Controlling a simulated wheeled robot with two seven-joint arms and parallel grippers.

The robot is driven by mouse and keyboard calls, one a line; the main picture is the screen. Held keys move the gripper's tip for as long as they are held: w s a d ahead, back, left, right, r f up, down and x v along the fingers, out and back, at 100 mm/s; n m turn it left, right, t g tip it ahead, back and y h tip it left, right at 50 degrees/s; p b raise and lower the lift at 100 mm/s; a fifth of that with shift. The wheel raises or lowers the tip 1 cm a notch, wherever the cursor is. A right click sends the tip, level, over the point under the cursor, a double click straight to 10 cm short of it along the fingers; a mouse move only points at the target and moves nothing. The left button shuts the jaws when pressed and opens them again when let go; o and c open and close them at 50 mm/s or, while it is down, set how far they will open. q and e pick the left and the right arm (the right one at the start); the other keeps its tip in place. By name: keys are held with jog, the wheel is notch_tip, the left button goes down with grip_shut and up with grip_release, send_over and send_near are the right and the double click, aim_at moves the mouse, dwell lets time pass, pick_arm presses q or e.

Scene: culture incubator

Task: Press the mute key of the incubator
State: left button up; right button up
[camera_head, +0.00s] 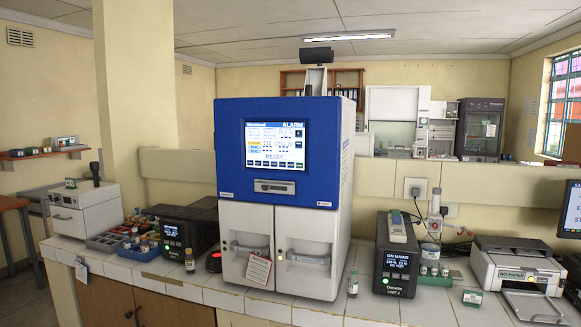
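The incubator (330,225) appears to be the large machine in the middle of the counter, with a blue upper housing and two white doors below. Its lit screen (275,145) faces me, reads ALARM at the top right and READY lower down. A row of small dark keys (274,163) runs along the screen's bottom, with a green one at the right end. More dark keys (299,133) sit at the screen's right side. The labels are too small to tell which is the mute key. Neither of my grippers is in view.
A tag (259,270) hangs at the left door. A black unit (178,234) and small vial (189,261) stand left, another vial (353,284) and black unit (396,262) right. A printer (515,265) is farther right. The space before the screen is clear.

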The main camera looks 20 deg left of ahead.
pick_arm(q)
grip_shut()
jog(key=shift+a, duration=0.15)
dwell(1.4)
